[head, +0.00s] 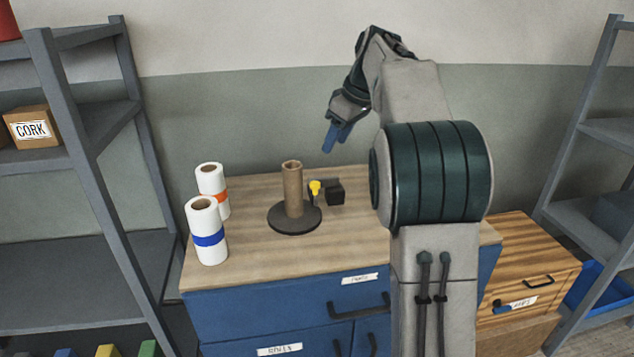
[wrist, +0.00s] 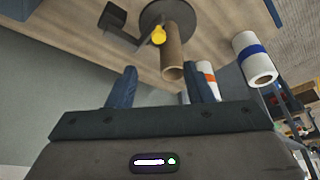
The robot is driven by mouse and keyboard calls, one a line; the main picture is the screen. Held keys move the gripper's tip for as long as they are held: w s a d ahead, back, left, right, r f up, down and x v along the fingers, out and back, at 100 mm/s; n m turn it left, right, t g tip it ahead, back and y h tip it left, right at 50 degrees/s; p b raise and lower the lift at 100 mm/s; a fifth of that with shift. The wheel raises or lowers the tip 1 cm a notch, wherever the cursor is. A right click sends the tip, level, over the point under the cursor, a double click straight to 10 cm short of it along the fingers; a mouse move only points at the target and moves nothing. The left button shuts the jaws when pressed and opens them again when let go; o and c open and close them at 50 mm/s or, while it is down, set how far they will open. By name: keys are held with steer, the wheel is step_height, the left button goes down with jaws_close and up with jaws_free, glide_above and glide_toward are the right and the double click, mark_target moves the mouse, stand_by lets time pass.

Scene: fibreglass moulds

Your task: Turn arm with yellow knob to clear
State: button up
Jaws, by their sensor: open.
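A yellow knob (head: 315,187) sits beside a brown cardboard tube (head: 293,190), at the end of a short arm by a black block (head: 335,193). The tube stands upright on a dark round base (head: 296,217) on the cabinet top. In the wrist view the knob (wrist: 159,35) shows near the tube (wrist: 173,52), beyond my fingers. My gripper (head: 336,138) is above and behind the knob, apart from it, pointing down and left. Its two blue fingers (wrist: 162,88) are spread with nothing between them.
Two white rolls stand at the left of the cabinet top, one with a blue band (head: 207,232) and one with an orange band (head: 212,185). Grey shelves flank the blue cabinet (head: 262,315). The wooden top's front is clear. A wall stands behind.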

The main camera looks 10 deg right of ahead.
mark_target(315, 183)
steer(key=b+x, duration=0.1)
steer(key=x, duration=1.2)
steer(key=shift+w+a+f, duration=0.1)
steer(key=shift+w+f, duration=0.15)
steer(key=shift+f, duration=0.1)
steer(key=shift+c, duration=0.4)
jaws_close()
